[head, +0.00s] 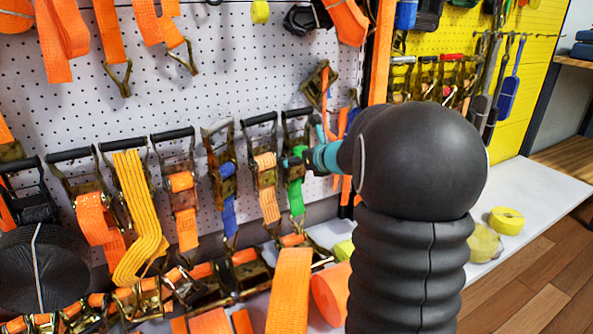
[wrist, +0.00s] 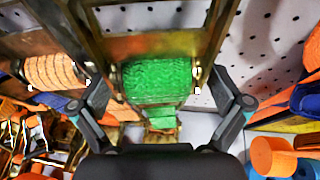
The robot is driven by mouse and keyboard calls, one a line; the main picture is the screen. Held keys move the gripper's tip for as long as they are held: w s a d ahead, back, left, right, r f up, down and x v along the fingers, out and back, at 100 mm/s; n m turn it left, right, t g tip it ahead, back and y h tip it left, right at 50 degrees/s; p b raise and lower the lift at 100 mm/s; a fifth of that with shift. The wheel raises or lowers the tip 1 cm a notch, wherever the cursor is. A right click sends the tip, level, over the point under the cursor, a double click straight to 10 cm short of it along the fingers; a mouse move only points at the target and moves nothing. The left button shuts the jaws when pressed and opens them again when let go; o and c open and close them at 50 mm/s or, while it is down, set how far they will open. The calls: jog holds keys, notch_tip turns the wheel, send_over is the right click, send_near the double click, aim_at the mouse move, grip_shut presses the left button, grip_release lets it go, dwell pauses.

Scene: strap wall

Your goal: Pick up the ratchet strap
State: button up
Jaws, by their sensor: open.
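Several ratchet straps hang in a row on the pegboard in the head view. One with green webbing (head: 296,195) hangs at the right end of the row, beside an orange one (head: 266,172). My gripper (head: 302,156) is at the green strap's ratchet, partly hidden behind my dark arm. In the wrist view the green webbing roll (wrist: 158,80) sits in its metal frame straight ahead. My gripper (wrist: 162,88) is open there, with one finger on each side of the green ratchet. I cannot tell whether the fingers touch it.
A white shelf (head: 540,192) runs below the boards, with yellow rolls (head: 507,220) at right. More ratchets and orange webbing (head: 290,290) crowd the lower front. A yellow tool board (head: 535,60) stands at right. An orange roll (wrist: 273,157) lies right of my gripper.

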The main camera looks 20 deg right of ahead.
aim_at(298, 144)
jog(key=shift+w+f, duration=0.1)
jog(key=shift+w, duration=0.2)
jog(key=c, duration=1.8)
jog(key=shift+r, duration=0.2)
jog(key=shift+r+p, duration=0.75)
jog(key=shift+r, duration=1)
jog(key=s+d, duration=0.1)
jog(key=s, duration=0.5)
jog(key=s+d, duration=0.1)
jog(key=s, duration=0.5)
jog(key=s+d, duration=0.1)
jog(key=s, duration=0.4)
jog(key=shift+s+d, duration=0.1)
jog(key=shift+s, duration=0.3)
